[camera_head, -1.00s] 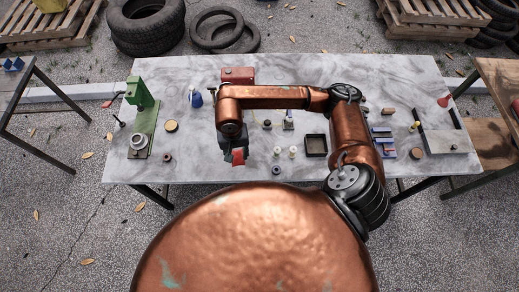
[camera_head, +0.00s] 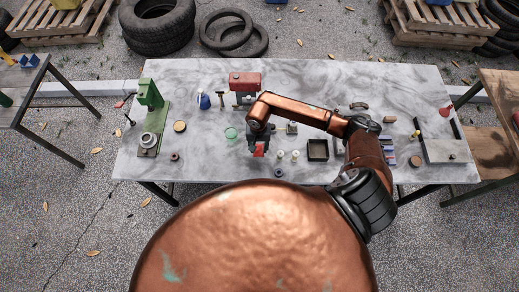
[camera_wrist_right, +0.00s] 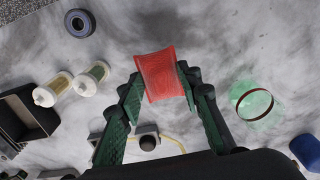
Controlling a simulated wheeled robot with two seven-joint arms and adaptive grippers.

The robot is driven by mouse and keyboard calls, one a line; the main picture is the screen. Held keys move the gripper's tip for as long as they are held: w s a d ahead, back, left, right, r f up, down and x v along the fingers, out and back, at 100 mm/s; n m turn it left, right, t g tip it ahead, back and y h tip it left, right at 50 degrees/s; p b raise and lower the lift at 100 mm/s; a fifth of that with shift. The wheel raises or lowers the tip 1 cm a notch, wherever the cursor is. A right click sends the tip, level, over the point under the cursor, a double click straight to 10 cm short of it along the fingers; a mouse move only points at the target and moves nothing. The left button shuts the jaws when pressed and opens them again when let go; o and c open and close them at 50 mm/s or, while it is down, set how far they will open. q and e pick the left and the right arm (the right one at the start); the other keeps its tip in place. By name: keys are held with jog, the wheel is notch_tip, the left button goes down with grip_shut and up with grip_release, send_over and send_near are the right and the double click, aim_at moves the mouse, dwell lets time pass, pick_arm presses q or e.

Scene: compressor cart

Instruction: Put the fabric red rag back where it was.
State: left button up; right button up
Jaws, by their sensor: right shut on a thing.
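My right gripper (camera_head: 259,143) is shut on the red rag (camera_head: 259,150) over the middle front of the marble-topped table (camera_head: 220,170). In the right wrist view, the rag (camera_wrist_right: 160,72) is a creased red square pinched between the tips of the green-padded fingers (camera_wrist_right: 161,84). I cannot tell whether its lower edge touches the table. My left gripper is out of view.
Two pale cylinders (camera_head: 288,155), a dark ring (camera_head: 278,172) and a black open tray (camera_head: 318,150) are close to the right of the gripper. A red-topped device (camera_head: 244,82) stands behind. A green press (camera_head: 150,97) stands at the left.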

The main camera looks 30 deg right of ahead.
aim_at(259, 148)
jog(key=shift+w+d+f, duration=0.1)
jog(key=shift+d+f, duration=0.15)
jog(key=shift+f, duration=0.05)
notch_tip(259, 148, down, 3)
jog(key=shift+r+p, duration=0.1)
jog(key=shift+p, duration=0.65)
jog(key=shift+f, duration=0.2)
jog(key=shift+f, duration=0.1)
jog(key=shift+f+b, duration=0.1)
jog(key=shift+b, duration=0.2)
jog(key=o, duration=1)
jog(key=shift+r, duration=0.2)
